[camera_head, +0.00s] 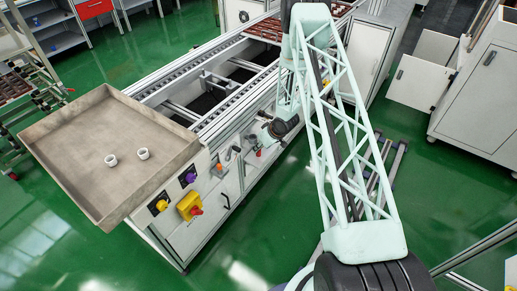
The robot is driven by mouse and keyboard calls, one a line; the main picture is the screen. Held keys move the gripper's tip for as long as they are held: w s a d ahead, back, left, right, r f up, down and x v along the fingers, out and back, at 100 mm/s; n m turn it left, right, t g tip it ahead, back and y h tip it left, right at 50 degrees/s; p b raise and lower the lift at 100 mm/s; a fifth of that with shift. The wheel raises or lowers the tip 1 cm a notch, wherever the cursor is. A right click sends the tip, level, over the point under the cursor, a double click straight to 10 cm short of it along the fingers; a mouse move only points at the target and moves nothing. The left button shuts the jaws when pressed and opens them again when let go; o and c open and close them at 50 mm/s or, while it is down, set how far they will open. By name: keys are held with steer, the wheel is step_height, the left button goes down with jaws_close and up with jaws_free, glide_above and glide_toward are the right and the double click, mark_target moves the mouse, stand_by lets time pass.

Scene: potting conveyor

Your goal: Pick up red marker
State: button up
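A small red item (258,153) shows at the side of the conveyor, just below the end of my arm. It may be the red marker, but it is too small to be sure. My gripper (268,136) is a dark shape at the arm's end, close above and beside this red item. The fingers are too small and too dark to read, and I cannot tell whether they touch anything.
A beige tray (70,128) on the conveyor's near end holds two white cups (143,154). A yellow switch box (189,206) with a red knob and a small orange item (219,168) are on the conveyor's side.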

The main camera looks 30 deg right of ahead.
steer(key=shift+r, duration=0.25)
steer(key=s+d+p, duration=0.1)
steer(key=s+d, duration=0.1)
steer(key=s, duration=0.6)
steer(key=s+d, duration=0.3)
steer(key=s, duration=0.6)
steer(key=shift+p, duration=0.4)
steer(key=shift+s+d, duration=0.1)
